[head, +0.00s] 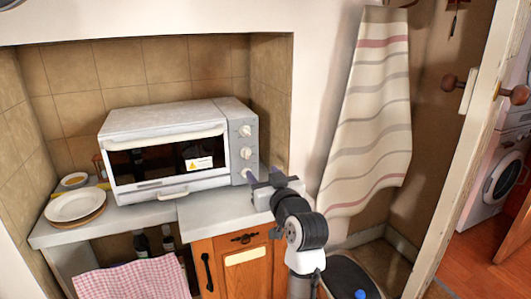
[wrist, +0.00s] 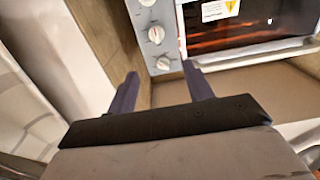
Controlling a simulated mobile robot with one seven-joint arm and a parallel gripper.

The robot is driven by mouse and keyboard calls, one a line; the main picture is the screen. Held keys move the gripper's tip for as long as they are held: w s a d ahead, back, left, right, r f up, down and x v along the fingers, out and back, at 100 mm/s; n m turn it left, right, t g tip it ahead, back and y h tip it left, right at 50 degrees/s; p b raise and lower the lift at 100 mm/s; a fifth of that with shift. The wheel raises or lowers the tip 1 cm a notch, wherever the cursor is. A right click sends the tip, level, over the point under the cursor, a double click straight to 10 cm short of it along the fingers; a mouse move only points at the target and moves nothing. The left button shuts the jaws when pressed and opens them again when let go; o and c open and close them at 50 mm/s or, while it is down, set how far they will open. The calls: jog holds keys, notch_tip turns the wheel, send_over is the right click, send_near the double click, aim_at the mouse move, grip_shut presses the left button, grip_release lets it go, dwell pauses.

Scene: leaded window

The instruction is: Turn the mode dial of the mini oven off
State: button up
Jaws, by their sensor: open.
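The mini oven (head: 165,125) is white and stands on the counter in the tiled niche, with its door shut. Three round pale dials sit in a column right of the glass: an upper dial (head: 245,131), a middle dial (head: 247,153) and a lower dial (head: 247,174). I cannot read which is the mode dial. My gripper (head: 260,179) is open and in front of the lower part of the dial panel. In the wrist view, the dial panel (wrist: 166,18) lies beyond my open, empty fingers (wrist: 165,82). The nearest-looking dial (wrist: 163,63) shows between and beyond the fingertips, apparently untouched.
Plates (head: 75,206) sit on the counter left of the oven. A striped towel (head: 372,120) hangs to the right. A wooden cabinet (head: 238,270) and a checked cloth (head: 135,280) are below. An orange-red glow (wrist: 245,40) shows behind the oven glass.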

aim_at(247, 152)
jog(key=p+x, duration=0.3)
jog(key=x, duration=0.9)
jog(key=shift+w+d+f, duration=0.1)
jog(key=shift+w+f, duration=0.05)
jog(key=shift+w, duration=0.1)
jog(key=shift+w+a+f+p, duration=0.1)
jog(key=shift+w+p, duration=0.1)
jog(key=shift+w, duration=0.15)
jog(key=shift+w+a+p, duration=0.1)
jog(key=shift+w+p, duration=0.05)
jog(key=shift+w, duration=0.2)
jog(key=c, duration=1)
